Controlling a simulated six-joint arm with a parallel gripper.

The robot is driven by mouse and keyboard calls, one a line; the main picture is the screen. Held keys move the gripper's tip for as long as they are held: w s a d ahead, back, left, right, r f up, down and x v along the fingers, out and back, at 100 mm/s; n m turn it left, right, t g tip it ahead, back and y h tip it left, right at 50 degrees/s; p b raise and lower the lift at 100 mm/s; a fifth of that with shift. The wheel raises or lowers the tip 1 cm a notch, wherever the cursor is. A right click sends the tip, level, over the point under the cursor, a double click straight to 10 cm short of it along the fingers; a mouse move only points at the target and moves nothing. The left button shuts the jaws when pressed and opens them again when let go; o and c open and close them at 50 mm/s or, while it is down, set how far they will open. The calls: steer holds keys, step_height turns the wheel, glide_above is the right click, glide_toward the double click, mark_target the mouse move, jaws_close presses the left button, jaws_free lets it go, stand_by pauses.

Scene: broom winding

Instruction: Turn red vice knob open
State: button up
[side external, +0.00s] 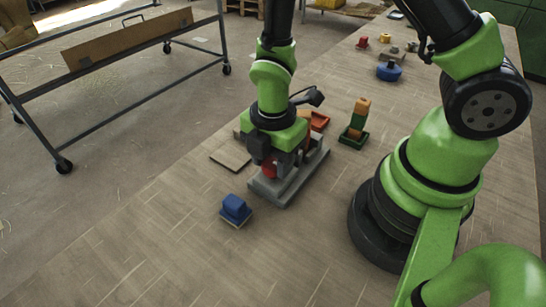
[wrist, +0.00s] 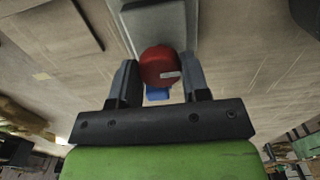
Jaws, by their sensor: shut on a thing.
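The red vice knob (wrist: 160,66) sits between the two fingers of my gripper (wrist: 158,80) in the wrist view, with a small pale mark on its face. In the side external view my gripper (side external: 268,168) points down over the near end of the grey vice (side external: 290,182), and a bit of the red knob (side external: 270,171) shows between the fingers. My gripper is shut on the knob. The grey vice body also shows beyond the knob in the wrist view (wrist: 157,25). Most of the vice top is hidden behind my gripper in the side view.
A blue block (side external: 235,209) stands in front of the vice. A flat tan plate (side external: 230,158) lies to its left. A red tray (side external: 319,120) is behind. A blue round object (side external: 389,72) is farther back.

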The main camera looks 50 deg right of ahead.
mark_target(273, 162)
stand_by(0.4)
steer(key=o, duration=0.9)
step_height(273, 162, up, 10)
steer(key=shift+f, duration=0.1)
